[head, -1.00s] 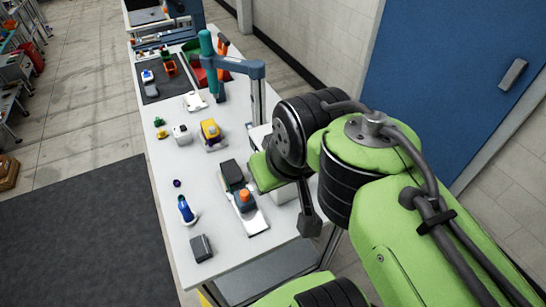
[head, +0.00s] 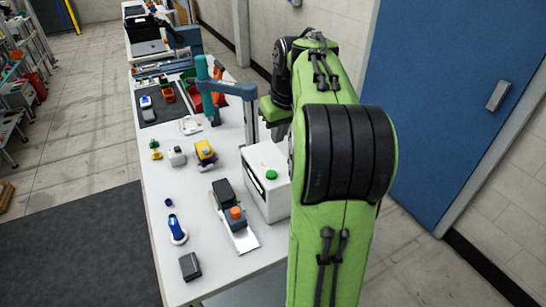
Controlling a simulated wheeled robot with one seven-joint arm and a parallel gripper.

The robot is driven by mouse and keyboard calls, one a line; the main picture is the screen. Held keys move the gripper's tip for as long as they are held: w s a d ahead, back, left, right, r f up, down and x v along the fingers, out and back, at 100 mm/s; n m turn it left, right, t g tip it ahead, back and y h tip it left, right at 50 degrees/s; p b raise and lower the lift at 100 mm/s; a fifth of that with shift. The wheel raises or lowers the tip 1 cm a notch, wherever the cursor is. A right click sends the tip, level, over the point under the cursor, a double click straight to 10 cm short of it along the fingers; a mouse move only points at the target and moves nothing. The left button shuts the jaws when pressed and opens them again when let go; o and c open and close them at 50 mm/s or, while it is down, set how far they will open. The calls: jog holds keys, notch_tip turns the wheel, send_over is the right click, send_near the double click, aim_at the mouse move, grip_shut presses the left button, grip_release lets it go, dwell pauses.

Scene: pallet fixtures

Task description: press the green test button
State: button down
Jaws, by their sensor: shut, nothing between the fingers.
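The green test button (head: 271,174) is a round green cap on top of a white box (head: 262,196). The box stands at the right edge of the white table, partly hidden behind my arm. My gripper (head: 279,132) shows only in small part, dark below a green wrist part, in the picture just above and behind the box. It is shut and empty, and looks apart from the button. My arm hides much of the right side of the box.
On the table (head: 190,222) left of the box are an orange-topped device (head: 236,214), a blue-and-white tool (head: 176,230), a dark block (head: 190,266) and a yellow-topped item (head: 205,153). A teal-and-blue post frame (head: 228,88) stands behind the box.

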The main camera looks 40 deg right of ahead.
jog(key=b, duration=0.3)
send_near(271, 173)
jog(key=x, duration=0.5)
jog(key=shift+w+d+f, duration=0.15)
jog(key=shift+w, duration=0.05)
jog(key=shift+f, duration=0.6)
jog(key=shift+f, duration=0.1)
